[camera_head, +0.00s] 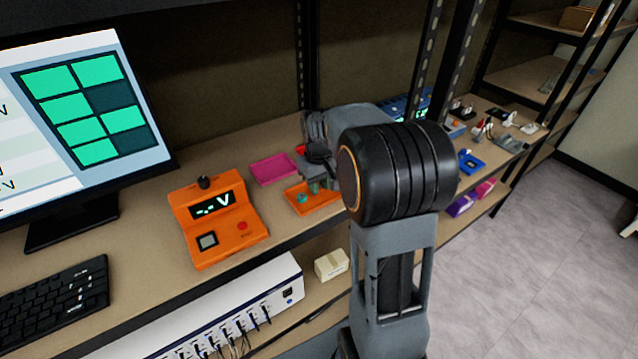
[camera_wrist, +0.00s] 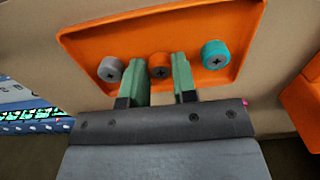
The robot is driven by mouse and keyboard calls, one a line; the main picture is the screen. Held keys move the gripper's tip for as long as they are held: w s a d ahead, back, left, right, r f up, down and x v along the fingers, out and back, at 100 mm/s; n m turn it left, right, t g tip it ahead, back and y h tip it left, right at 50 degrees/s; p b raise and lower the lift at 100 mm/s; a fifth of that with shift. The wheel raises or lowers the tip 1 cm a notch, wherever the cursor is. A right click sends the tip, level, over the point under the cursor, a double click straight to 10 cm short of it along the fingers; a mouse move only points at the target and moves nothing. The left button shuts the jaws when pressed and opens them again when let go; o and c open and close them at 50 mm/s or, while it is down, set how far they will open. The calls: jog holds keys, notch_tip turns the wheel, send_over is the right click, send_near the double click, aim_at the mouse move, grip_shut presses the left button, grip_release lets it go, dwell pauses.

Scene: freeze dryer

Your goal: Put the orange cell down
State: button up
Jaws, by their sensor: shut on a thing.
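The orange cell (camera_wrist: 159,58), a small round piece with a dark cross on its end, is between the green fingers of my gripper (camera_wrist: 160,74) in the wrist view. My gripper is shut on it, over the orange tray (camera_wrist: 215,22). A grey cell (camera_wrist: 110,69) is to its left and a teal cell (camera_wrist: 214,54) to its right. In the head view, my gripper (camera_head: 321,186) is low at the orange tray (camera_head: 319,206), partly hidden by my arm. The teal cell (camera_head: 302,198) shows there; the orange cell cannot be made out. I cannot tell whether it touches the tray.
An orange tester (camera_head: 218,221) reading "-.- V" stands left of the tray. A pink tray (camera_head: 272,168) lies behind. A monitor (camera_head: 85,110) and keyboard (camera_head: 55,309) are at left. A white multi-port unit (camera_head: 215,320) and small cream box (camera_head: 331,264) are on the lower shelf.

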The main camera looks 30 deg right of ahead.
jog(key=shift+f, duration=0.1)
jog(key=shift+o, duration=1.4)
jog(key=o, duration=0.5)
jog(key=shift+c, duration=0.2)
notch_tip(320, 180, up, 11)
jog(key=s+a+f+t, duration=0.2)
jog(key=s+a, duration=0.2)
jog(key=s, duration=0.4)
jog(key=s+a+f+m+t, duration=0.1)
jog(key=s+a+f+t, duration=0.1)
jog(key=s+a, duration=0.3)
jog(key=s+f, duration=0.1)
jog(key=s, duration=0.2)
jog(key=shift+a+f, duration=0.2)
jog(key=shift+f, duration=0.05)
